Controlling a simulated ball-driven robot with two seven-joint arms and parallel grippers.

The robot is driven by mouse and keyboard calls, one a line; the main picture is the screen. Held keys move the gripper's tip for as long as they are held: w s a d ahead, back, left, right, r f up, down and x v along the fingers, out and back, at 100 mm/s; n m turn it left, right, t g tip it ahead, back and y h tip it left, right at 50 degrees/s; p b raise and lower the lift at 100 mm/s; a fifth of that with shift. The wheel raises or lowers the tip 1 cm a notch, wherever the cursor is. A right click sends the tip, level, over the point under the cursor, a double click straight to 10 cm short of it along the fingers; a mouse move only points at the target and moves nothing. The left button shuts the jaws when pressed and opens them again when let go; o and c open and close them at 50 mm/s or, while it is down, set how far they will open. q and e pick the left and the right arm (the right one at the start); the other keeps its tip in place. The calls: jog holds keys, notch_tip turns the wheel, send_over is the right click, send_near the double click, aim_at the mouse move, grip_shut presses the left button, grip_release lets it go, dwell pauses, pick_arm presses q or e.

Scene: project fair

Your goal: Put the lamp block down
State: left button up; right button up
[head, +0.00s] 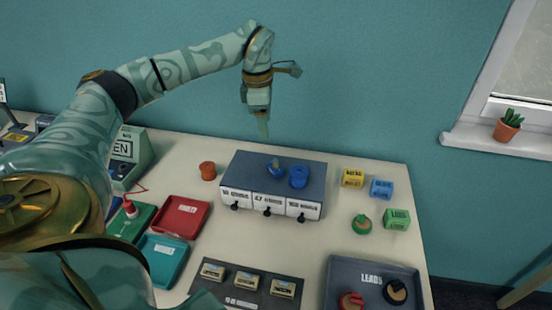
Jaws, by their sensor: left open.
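My left gripper (263,125) is raised above the back of the table, pointing down, with nothing seen between its fingers; it is open. It hangs behind and above a dark-topped box (240,172) with switches on its front. A yellow block (353,178), a blue block (381,189) and a green block (397,219) stand on the table at the right, apart from the gripper. Their labels are too small to read, so I cannot tell which is the lamp block. My right gripper is not in view.
A blue spool (299,177) stands on the box, an orange spool (208,170) left of it. A red tray (181,217) and teal tray (163,259) lie at left. A dark tray (393,268) holds leads at front right. A green round piece (362,224) lies near the blocks.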

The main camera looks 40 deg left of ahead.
pick_arm(q)
jog(key=n, duration=0.3)
jog(key=n+b, duration=0.3)
jog(key=n, duration=0.1)
send_over(275, 165)
jog(key=f, duration=0.9)
jog(key=shift+s+a+f, duration=0.15)
jog(key=shift+a+f, duration=0.15)
jog(key=shift+f, duration=0.05)
jog(key=f, duration=0.4)
jog(key=w+f, duration=0.1)
jog(key=shift+f+b, duration=0.35)
jog(key=shift+f, duration=0.05)
jog(key=shift+s+r, duration=0.1)
jog(key=c, duration=0.8)
jog(key=shift+c, duration=0.2)
jog(key=shift+r, duration=0.1)
